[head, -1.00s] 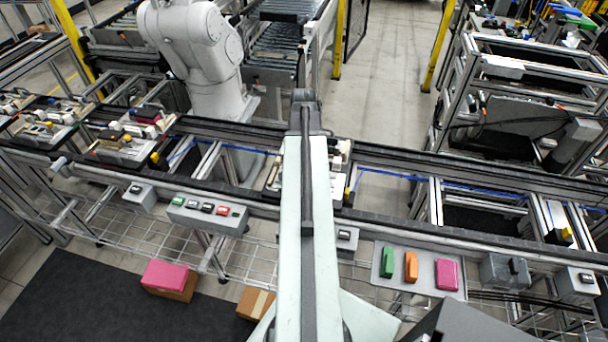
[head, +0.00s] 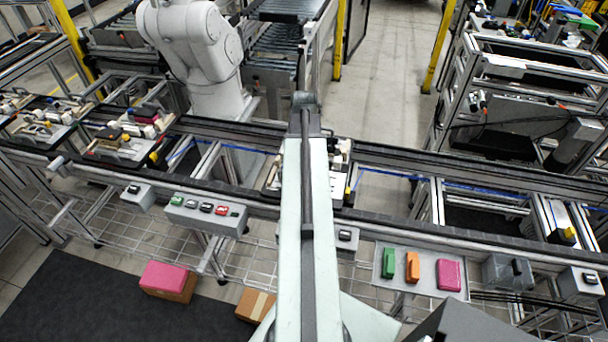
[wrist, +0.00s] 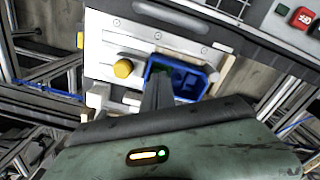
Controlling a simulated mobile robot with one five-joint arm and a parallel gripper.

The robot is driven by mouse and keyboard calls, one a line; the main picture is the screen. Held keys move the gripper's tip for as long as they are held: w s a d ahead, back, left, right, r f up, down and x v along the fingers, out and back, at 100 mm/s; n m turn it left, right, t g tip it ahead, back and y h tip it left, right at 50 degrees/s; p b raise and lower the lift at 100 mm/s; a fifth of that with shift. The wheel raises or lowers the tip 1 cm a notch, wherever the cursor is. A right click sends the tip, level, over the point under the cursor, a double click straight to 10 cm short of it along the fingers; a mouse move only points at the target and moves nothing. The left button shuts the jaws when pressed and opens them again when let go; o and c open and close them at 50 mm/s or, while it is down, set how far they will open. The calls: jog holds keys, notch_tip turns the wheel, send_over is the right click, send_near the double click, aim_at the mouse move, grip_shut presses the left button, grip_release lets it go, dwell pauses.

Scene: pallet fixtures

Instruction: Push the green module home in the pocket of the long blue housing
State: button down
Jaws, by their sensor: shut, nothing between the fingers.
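The blue housing (wrist: 206,84) sits on a light fixture plate in the wrist view, its rim partly hidden by my fingers. A dark green surface, probably the green module (wrist: 186,81), shows inside the pocket. How deep it sits, I cannot tell. My gripper (wrist: 161,77) is shut and empty, with its fingertips over the left part of the housing. Whether the tips touch the module is not clear. In the head view my arm hides the housing and my gripper.
A yellow knob (wrist: 123,69) stands on the plate left of the housing. A control box with a red button (wrist: 301,18) is at upper right. In the head view, a grey tray (head: 430,284) at the rail's front holds green, orange and pink blocks.

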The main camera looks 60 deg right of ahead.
jog(key=shift+r, duration=0.1)
notch_tip(320, 180, up, 7)
jog(key=p, duration=0.7)
